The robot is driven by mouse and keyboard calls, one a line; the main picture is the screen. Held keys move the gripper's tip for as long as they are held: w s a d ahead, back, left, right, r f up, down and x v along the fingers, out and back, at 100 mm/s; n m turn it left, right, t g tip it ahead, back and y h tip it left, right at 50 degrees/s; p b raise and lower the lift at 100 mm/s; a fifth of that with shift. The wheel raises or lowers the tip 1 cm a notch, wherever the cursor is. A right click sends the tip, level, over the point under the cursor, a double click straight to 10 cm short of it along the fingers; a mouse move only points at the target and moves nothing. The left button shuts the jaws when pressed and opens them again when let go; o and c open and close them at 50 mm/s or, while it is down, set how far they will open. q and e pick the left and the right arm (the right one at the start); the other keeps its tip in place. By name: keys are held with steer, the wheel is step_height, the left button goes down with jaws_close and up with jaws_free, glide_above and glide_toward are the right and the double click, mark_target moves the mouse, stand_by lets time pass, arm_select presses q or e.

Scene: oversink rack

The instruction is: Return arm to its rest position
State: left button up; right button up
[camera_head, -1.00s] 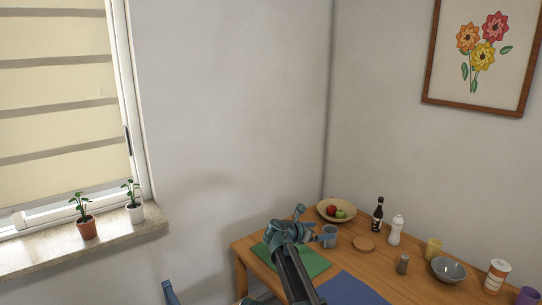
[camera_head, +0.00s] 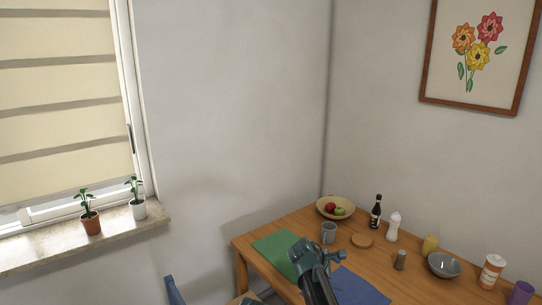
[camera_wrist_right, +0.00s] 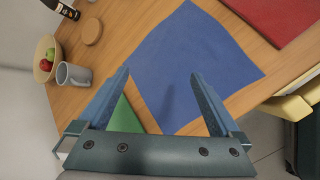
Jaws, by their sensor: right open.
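My right gripper (camera_head: 331,256) is over the near part of the wooden table (camera_head: 299,222) in the head view. In the right wrist view its two blue fingers (camera_wrist_right: 165,95) are spread apart with nothing between them. They point across the blue cloth (camera_wrist_right: 205,60), which also shows in the head view (camera_head: 357,288). A green mat (camera_head: 277,250) lies beside the gripper on the left. A grey mug (camera_head: 328,232) stands behind the gripper, apart from it.
A fruit bowl (camera_head: 336,208), dark bottle (camera_head: 375,212), white bottle (camera_head: 393,227), round wooden coaster (camera_head: 362,240), shaker (camera_head: 399,260), yellow cup (camera_head: 430,244), grey bowl (camera_head: 444,265), canister (camera_head: 491,271) and purple cup (camera_head: 521,293) stand on the table. A red mat (camera_wrist_right: 280,15) shows in the wrist view.

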steer(key=s+a+f+m+g+y, duration=0.2)
steer(key=s+f+m+y, duration=0.15)
steer(key=s+m, duration=0.6)
steer(key=s+a+f+m+g+y, duration=0.2)
steer(key=s+f+m+y, duration=0.3)
steer(key=s, duration=0.8)
steer(key=s+a+f+n+h+b, duration=0.1)
steer(key=s+a+f+b, duration=0.25)
steer(key=a+b, duration=0.2)
steer(key=s+a+f+n+h+b, duration=0.1)
steer(key=s+a+f+n+b, duration=0.15)
steer(key=a+f+b, duration=0.3)
step_height(320, 180, up, 16)
steer(key=p, duration=1.5)
steer(key=shift+a+m+g, duration=0.25)
steer(key=shift+m+g, duration=0.05)
steer(key=shift+g, duration=0.1)
steer(key=shift+f, duration=0.1)
